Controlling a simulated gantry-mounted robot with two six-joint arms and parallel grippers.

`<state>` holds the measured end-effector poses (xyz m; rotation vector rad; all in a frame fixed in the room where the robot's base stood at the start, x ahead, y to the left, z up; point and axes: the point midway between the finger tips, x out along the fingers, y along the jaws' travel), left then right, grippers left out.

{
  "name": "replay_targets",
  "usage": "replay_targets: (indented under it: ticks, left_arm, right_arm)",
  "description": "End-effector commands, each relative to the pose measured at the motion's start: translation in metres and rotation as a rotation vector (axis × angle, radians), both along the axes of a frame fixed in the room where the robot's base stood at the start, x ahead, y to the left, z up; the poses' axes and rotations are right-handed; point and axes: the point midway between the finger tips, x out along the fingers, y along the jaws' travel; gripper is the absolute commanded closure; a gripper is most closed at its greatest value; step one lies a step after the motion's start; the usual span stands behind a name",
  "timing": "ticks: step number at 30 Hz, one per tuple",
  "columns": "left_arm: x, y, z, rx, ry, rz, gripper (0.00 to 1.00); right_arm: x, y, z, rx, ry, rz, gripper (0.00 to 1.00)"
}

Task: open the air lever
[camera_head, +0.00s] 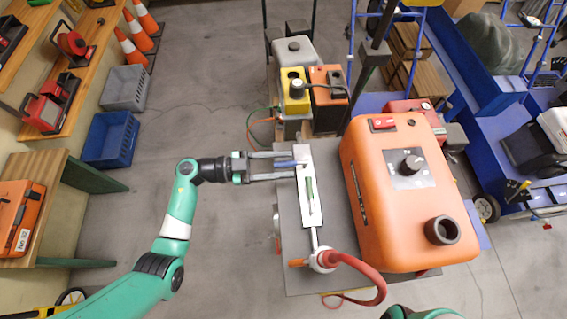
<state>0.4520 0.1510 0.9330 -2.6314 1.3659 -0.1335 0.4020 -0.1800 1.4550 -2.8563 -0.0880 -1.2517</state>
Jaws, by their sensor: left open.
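My left gripper (292,165) reaches in from the left at the upper end of a pale upright plate (314,214) on a grey-topped stand (289,216). A green strip (310,190) runs along the plate. I cannot tell for sure which piece is the air lever. My right gripper is out of view.
A large orange machine (405,220) with a dark knob stands just right of the plate. Yellow and orange canisters (294,90) stand behind the stand. A blue crate (109,139) and shelves are at left. The floor between shelves and stand is clear.

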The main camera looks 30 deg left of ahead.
Motion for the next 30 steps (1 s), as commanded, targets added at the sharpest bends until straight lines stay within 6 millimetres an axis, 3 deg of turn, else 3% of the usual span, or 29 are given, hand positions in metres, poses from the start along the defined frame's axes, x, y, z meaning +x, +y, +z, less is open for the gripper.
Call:
replay_targets:
  ticks: [10,18,30]
  left_arm:
    - [0.0042,-0.0056,0.0007,0.000,-0.001,0.001,0.52]
    - [0.0041,-0.0053,0.0008,0.000,-0.001,0.001,1.00]
    - [0.0039,-0.0053,0.0006,0.000,-0.001,0.001,1.00]
  right_arm:
    - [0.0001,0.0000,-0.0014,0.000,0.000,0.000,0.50]
    - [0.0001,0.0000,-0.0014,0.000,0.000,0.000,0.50]
    - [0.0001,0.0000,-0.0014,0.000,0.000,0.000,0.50]
